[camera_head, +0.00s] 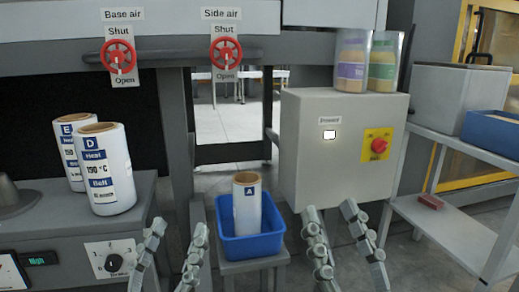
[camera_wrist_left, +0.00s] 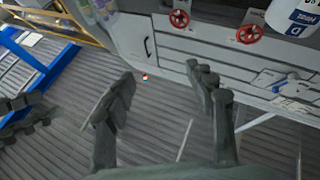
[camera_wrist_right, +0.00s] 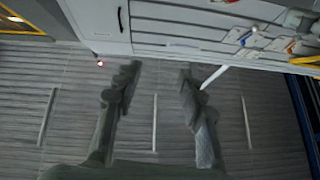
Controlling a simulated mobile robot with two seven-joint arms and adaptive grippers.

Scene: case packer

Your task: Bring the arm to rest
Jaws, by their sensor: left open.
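My left gripper (camera_head: 174,236) is low in the head view, in front of the machine and left of the blue bin. Its fingers stand apart with nothing between them. In the left wrist view (camera_wrist_left: 163,80) the fingers are also apart, over the ribbed floor. My right gripper (camera_head: 331,210) is low in front of the grey power box. Its fingers are apart and empty, and the right wrist view (camera_wrist_right: 159,70) shows bare floor between them. Neither gripper appears to touch anything.
A blue bin (camera_head: 250,245) with a white roll labelled A (camera_head: 247,212) stands on a small stool between the grippers. Rolls D (camera_head: 106,175) and E (camera_head: 73,170) stand on the left machine. The power box (camera_head: 340,140) carries two jars. A shelf cart (camera_head: 450,220) stands right.

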